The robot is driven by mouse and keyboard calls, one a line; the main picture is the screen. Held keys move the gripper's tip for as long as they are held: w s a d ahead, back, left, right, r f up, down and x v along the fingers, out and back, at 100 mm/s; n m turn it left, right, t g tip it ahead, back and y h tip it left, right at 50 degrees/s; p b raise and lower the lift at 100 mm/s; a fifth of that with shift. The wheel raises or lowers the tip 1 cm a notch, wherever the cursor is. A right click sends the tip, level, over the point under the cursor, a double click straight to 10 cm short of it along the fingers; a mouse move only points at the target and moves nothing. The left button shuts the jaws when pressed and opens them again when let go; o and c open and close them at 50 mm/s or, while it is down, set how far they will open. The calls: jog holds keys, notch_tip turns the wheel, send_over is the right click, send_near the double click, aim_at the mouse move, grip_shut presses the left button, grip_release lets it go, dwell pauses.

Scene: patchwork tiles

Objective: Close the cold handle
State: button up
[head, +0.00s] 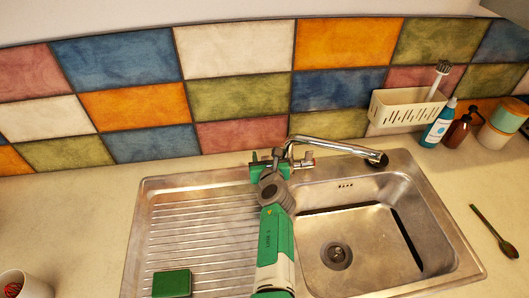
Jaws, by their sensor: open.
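The metal tap (335,145) stands at the back of the sink, with its spout reaching right over the basin. A tap handle (304,162) with a small reddish mark shows on the right of the tap body. The left side of the tap, where the cold handle would be, is mostly covered by my gripper (265,158), so I cannot make out that handle or its angle. My gripper is open and close against the tap's left side; whether it touches is not clear. No running water is visible under the spout.
The steel sink has a ribbed drainboard (190,225) on the left and a basin (375,255) on the right. A green sponge (172,283) lies on the drainboard. Bottles (438,125), a cream rack (400,108) and jars stand at the back right. A spoon (493,231) lies right.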

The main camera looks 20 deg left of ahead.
aim_at(266, 158)
jog(key=p+v, duration=0.6)
jog(key=shift+s+d+r, duration=0.1)
jog(key=shift+s+r, duration=0.05)
jog(key=shift+r, duration=0.15)
jog(key=shift+s+d+f+p, duration=0.1)
jog(key=shift+s+p, duration=0.15)
jog(key=shift+p, duration=0.05)
